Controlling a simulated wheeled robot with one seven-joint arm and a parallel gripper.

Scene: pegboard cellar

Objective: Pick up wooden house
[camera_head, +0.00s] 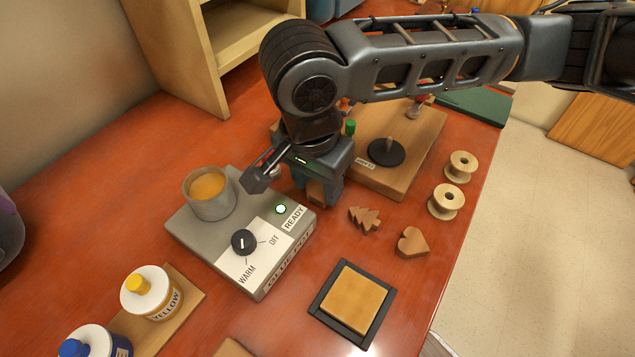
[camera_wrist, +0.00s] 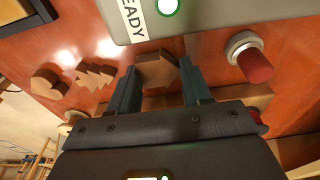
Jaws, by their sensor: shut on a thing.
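The wooden house (camera_wrist: 157,70) is a small brown block with a pointed end, between my gripper's two fingers in the wrist view. My gripper (camera_wrist: 158,84) is shut on it, with one finger against each side. In the head view my gripper (camera_head: 318,196) points down at the table beside the glue pot warmer's right corner. Only a small part of the house (camera_head: 316,190) shows there; the gripper hides the rest. I cannot tell whether the house touches the table.
A wooden tree (camera_head: 365,219) and a wooden heart (camera_head: 412,242) lie to the right. The grey glue pot warmer (camera_head: 205,245) stands left, a board with a peg (camera_head: 405,185) behind. Two spools (camera_head: 446,201) stand near the right edge. A black-framed square (camera_head: 352,300) lies in front.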

